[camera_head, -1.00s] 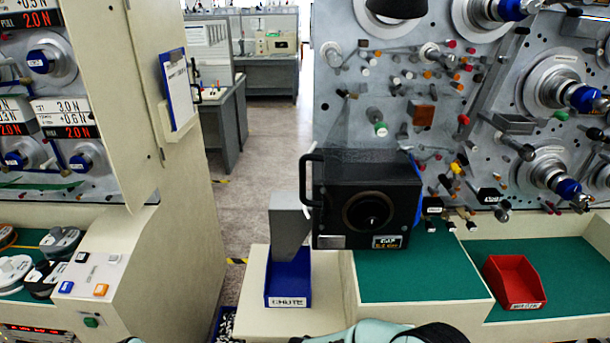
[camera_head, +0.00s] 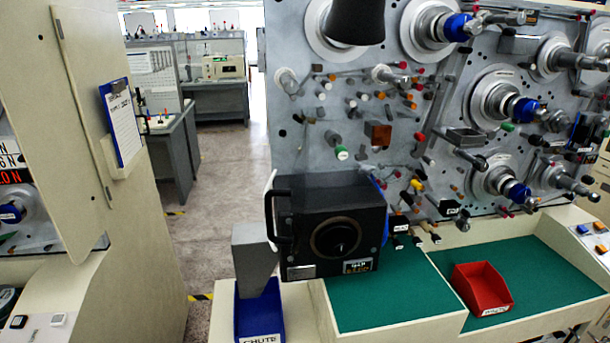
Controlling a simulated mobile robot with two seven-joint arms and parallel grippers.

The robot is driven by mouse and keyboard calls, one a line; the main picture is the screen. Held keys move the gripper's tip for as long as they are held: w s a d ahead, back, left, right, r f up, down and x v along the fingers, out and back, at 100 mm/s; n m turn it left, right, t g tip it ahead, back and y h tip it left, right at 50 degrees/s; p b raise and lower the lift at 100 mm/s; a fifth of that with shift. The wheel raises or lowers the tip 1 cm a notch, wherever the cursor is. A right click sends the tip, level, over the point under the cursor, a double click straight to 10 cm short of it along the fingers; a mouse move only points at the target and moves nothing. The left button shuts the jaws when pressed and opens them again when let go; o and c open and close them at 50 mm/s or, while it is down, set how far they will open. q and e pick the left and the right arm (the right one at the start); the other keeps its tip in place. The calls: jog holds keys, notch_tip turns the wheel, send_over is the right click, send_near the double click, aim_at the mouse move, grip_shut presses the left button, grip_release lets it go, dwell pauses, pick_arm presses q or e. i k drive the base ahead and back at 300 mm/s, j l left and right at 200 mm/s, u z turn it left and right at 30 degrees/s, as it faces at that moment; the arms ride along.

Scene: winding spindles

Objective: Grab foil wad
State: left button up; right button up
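I cannot make out a foil wad in the view. A red bin (camera_head: 484,290) with a white label stands on the green mat at the lower right; its inside looks empty from here, though the bottom is partly hidden. A blue bin labelled CHUTE (camera_head: 258,316) stands under a grey chute (camera_head: 254,258) at the lower middle. Neither of my grippers is in view.
Green mats (camera_head: 390,305) have bare room. An aisle (camera_head: 205,220) runs back at the left, beside a cream cabinet (camera_head: 110,130).

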aim_at(367, 170)
jog(key=i+j+z, duration=0.25)
jog(key=z, duration=0.15)
jog(key=i+j+z, duration=0.15)
jog(key=j+z, duration=0.25)
jog(key=j, duration=0.15)
